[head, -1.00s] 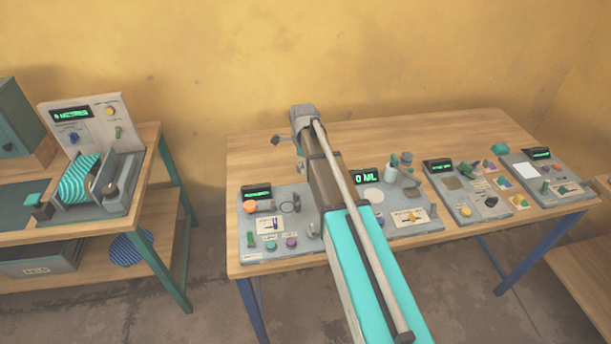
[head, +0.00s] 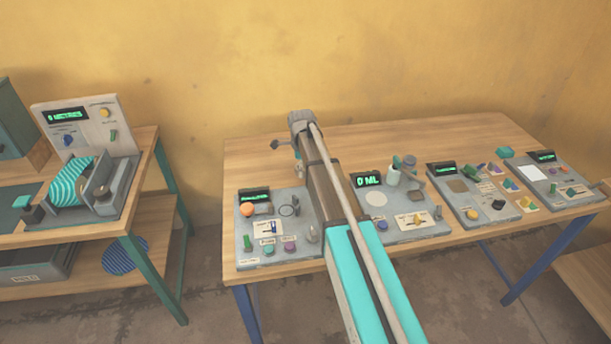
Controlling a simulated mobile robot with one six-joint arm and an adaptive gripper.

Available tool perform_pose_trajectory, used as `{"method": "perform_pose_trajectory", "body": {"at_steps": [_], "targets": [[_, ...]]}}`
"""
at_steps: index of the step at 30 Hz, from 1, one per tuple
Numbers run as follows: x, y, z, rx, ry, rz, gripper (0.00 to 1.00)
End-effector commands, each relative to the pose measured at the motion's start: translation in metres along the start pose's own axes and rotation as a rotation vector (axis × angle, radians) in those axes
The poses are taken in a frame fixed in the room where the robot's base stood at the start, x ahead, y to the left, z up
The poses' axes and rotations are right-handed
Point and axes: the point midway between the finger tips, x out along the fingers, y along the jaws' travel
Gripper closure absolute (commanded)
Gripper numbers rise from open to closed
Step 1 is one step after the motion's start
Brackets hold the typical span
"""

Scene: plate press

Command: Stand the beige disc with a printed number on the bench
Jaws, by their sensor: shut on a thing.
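My arm reaches up the middle of the head view, over the wooden bench (head: 420,137). The fingers of my gripper are hidden at the arm's far end, so I cannot see what they hold. A small dark part sticks out to the left of that end; I cannot tell what it is. I make out no beige disc with a readable number. A pale round patch (head: 376,199) lies flat on the panel with the "0 ML" display, and I see no number on it.
Several grey panels with knobs, displays and small parts fill the bench's front half; its back strip is bare. A second bench (head: 150,150) at left carries a device with a striped teal roll (head: 70,184). A blue striped disc (head: 124,254) is on its lower shelf.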

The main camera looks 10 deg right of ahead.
Motion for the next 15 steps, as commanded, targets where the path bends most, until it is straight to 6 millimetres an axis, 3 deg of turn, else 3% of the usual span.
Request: {"method": "perform_pose_trajectory", "body": {"at_steps": [7, 15], "targets": [[0.006, -0.004, 0.001, 0.000, 0.000, 0.000, 0.79], [0.029, -0.008, 0.002, -0.001, 0.000, 0.000, 0.79]]}}
